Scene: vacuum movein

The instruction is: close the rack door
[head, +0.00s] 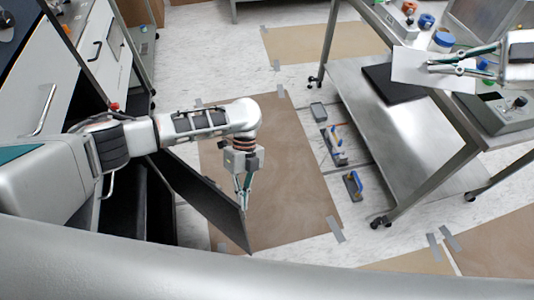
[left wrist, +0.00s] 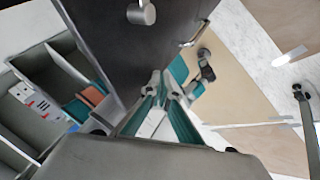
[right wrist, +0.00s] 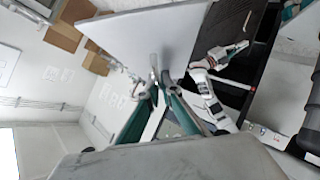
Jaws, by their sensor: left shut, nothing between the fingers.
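The rack door, a dark flat panel (head: 205,200), stands open, swung out from the rack below the left counter over the floor. A dark panel with a round silver knob, seemingly this door, fills the upper middle of the left wrist view (left wrist: 110,45). My left gripper (head: 243,205) points down beside the door's outer edge, shut and empty. I cannot tell whether its tips touch the door. My right gripper (head: 432,67) is far off at the upper right. It appears shut on a pale flat plate (head: 408,68), which also shows in the right wrist view (right wrist: 150,35).
White drawers with bar handles (head: 97,50) stand at the left. A steel cart (head: 375,125) stands at the right, with a black slab (head: 393,83) on its lower shelf. Brown paper (head: 285,170) covers open floor between.

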